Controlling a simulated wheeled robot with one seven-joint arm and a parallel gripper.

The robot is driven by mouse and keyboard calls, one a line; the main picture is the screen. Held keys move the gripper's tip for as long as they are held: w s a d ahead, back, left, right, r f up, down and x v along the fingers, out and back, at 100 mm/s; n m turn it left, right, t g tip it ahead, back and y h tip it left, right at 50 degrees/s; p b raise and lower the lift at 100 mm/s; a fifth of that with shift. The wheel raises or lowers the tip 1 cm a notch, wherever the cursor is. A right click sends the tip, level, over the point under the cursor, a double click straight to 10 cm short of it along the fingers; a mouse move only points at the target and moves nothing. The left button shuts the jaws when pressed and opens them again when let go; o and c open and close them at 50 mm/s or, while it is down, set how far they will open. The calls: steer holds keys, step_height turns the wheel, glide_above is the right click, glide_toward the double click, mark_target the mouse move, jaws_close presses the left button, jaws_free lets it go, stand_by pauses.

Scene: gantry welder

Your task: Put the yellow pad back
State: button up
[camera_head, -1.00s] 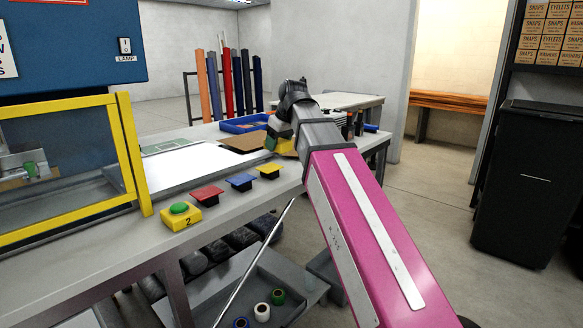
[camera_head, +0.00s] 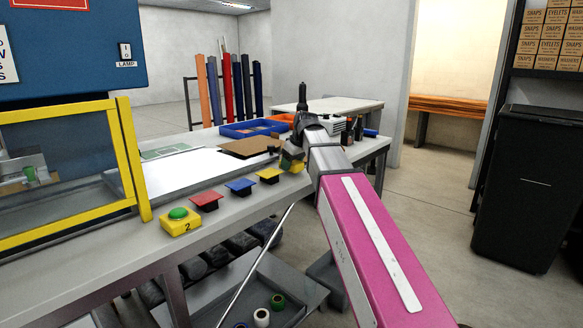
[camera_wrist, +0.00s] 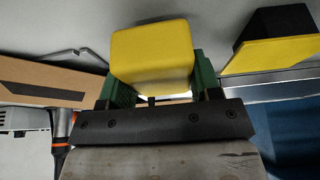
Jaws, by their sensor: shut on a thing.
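My gripper (camera_head: 289,162) is over the right part of the grey workbench (camera_head: 230,210). Its green fingers are shut on a yellow block with rounded edges, taken as the yellow pad (camera_wrist: 152,52). In the head view the pad (camera_head: 292,167) is partly hidden by my gripper. In the wrist view it sits between the fingertips; its underside and any contact with the bench are not clear. A yellow-topped piece with a black base (camera_head: 269,175) stands just left of the gripper, and it also shows at the upper right of the wrist view (camera_wrist: 272,55).
A blue-topped piece (camera_head: 240,187), a red-topped piece (camera_head: 207,200) and a yellow box with a green button (camera_head: 180,222) line the bench's front edge. A yellow frame (camera_head: 132,160) stands left. Brown cardboard (camera_head: 243,147), a blue tray (camera_head: 236,130) and bottles (camera_head: 358,128) lie behind.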

steer(key=shift+f, duration=0.7)
steer(key=o, duration=0.9)
steer(key=shift+f, duration=0.15)
steer(key=v, duration=1.2)
